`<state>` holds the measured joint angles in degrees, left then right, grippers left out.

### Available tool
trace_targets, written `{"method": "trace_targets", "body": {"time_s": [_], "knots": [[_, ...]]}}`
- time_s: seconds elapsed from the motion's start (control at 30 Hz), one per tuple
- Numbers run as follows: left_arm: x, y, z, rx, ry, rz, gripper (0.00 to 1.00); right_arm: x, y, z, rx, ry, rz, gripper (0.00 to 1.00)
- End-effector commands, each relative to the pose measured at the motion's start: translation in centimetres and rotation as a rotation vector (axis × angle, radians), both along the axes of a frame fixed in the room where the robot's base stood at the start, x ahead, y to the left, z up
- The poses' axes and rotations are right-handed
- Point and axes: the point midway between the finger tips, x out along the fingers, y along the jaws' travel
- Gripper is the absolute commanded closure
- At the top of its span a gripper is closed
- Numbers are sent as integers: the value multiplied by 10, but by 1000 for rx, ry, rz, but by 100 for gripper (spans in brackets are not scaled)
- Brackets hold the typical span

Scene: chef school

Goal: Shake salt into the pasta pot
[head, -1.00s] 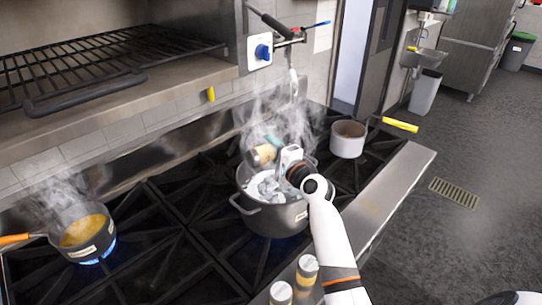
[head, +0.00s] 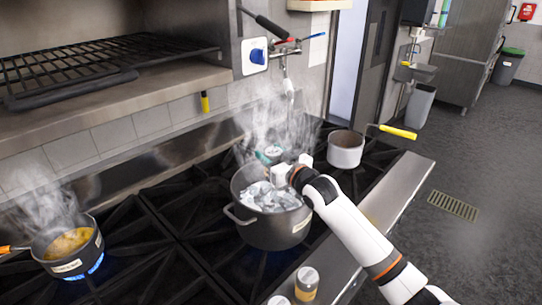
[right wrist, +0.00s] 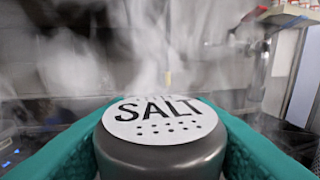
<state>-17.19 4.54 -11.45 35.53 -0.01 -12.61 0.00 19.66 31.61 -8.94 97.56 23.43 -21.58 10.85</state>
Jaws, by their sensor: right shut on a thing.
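The large grey pasta pot (head: 270,232) stands on the stove and holds bubbling, whitish water, with steam rising above it. My right gripper (head: 270,155) is over the pot's far rim, its teal fingers shut on the salt shaker. In the right wrist view the salt shaker (right wrist: 160,145) sits between both fingers, its pale perforated lid reading SALT facing the camera. In the head view the shaker is small and partly hidden by steam and the gripper. My left gripper is not in view.
A steaming saucepan (head: 72,248) with an orange handle stands at left over a blue flame. A pale saucepan (head: 345,152) with a yellow handle stands behind and right of the pot. Other shakers (head: 307,281) stand on the front ledge. A tap (head: 285,65) is behind.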

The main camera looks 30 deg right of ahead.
Motion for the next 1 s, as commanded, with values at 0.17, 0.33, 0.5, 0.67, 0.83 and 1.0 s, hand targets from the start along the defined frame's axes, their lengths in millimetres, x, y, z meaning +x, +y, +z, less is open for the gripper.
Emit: {"method": "trace_targets", "body": {"time_s": [0.17,0.33,0.5,0.67,0.83,1.0], "knots": [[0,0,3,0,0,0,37,0,0,4,3,-2,0,80],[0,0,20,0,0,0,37,0,0,22,5,-1,0,80],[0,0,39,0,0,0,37,0,0,41,5,-1,0,80],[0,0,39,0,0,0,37,0,0,42,5,0,0,80],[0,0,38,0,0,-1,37,0,0,41,6,0,0,80],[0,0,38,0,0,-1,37,0,0,41,6,-1,0,80]]}}
